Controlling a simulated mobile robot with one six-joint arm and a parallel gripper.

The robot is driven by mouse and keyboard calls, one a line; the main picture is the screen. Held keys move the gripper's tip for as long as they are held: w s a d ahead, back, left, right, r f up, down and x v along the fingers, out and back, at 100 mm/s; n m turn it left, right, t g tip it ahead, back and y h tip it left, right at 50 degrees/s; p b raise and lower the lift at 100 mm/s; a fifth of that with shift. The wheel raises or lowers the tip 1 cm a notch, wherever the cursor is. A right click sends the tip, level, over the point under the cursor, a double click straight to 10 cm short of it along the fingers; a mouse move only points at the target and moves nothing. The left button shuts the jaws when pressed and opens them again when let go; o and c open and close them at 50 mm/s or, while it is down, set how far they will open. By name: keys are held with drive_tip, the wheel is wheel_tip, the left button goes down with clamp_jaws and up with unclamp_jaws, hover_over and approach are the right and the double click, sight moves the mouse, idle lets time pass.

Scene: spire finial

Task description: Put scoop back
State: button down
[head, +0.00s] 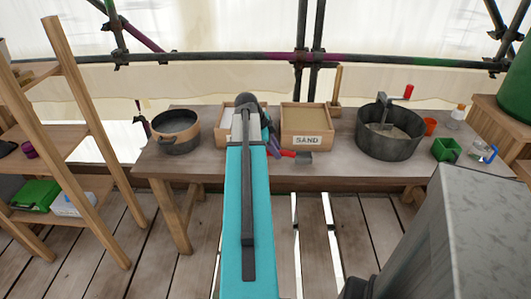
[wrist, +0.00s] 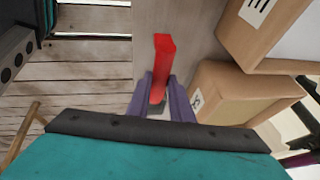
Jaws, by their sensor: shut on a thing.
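The scoop has a red handle (wrist: 163,62), which points away from my gripper (wrist: 160,94) in the wrist view. The purple fingers are shut on it from both sides. I cannot tell whether the scoop touches the tabletop.
A second wooden box (head: 221,134) stands left of the sand box, partly behind my arm. A dark pot (head: 178,143) is farther left. A large dark tub (head: 388,147) with a tool in it stands right. Green (head: 446,149) and orange (head: 430,126) cups are beyond it.

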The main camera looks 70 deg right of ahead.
drive_tip(key=w, duration=0.3)
drive_tip(key=w+d, duration=0.1)
drive_tip(key=shift+w+f, duration=0.25)
drive_tip(key=shift+w, duration=0.1)
drive_tip(key=shift+f+p, duration=0.65)
drive_tip(key=shift+f, duration=1.1)
drive_tip(key=shift+f, duration=0.15)
drive_tip(key=c, duration=1.6)
unclamp_jaws()
drive_tip(key=shift+b+v, duration=0.6)
drive_tip(key=shift+v, duration=5.55)
